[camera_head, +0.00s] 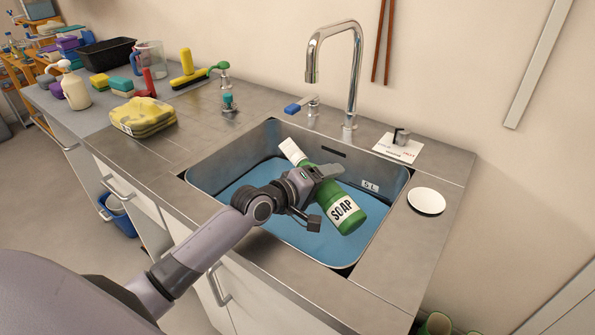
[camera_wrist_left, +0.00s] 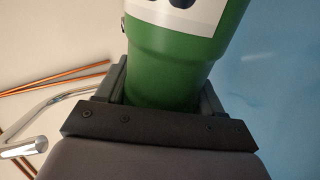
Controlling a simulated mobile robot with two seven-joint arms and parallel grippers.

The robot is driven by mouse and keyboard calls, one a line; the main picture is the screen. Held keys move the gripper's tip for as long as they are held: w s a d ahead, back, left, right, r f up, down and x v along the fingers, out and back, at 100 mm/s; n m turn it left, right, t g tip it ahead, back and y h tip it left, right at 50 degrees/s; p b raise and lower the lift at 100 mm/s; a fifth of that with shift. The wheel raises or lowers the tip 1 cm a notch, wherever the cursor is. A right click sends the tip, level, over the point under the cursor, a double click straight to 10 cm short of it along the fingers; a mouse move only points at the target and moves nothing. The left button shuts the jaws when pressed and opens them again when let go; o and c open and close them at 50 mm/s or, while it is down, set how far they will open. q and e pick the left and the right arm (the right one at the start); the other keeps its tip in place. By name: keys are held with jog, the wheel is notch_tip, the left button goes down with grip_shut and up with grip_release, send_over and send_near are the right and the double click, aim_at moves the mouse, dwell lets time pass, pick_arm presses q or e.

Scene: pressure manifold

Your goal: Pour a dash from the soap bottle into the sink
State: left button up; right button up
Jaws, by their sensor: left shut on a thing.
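The green soap bottle (camera_head: 345,213) with a white SOAP label hangs over the sink (camera_head: 374,203) in the head view. It is tilted, with its white top (camera_head: 291,150) toward the upper left and its base toward the lower right. My left gripper (camera_head: 325,176) is shut around the bottle's upper part. In the left wrist view the green bottle (camera_wrist_left: 175,75) sits between the two fingers of the left gripper (camera_wrist_left: 165,90). The sink holds a blue surface inside. I cannot tell whether liquid leaves the bottle. My right gripper is not in view.
A curved faucet (camera_head: 357,70) rises behind the sink. A white disc (camera_head: 426,201) lies on the right counter. A yellow sponge pack (camera_head: 143,116), a pump bottle (camera_head: 228,98) and several cleaning items stand on the left counter.

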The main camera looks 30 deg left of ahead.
pick_arm(q)
jog(key=shift+d+r+n+p, duration=0.15)
jog(key=shift+r+n+p, duration=0.3)
jog(key=shift+p, duration=0.15)
dwell(1.7)
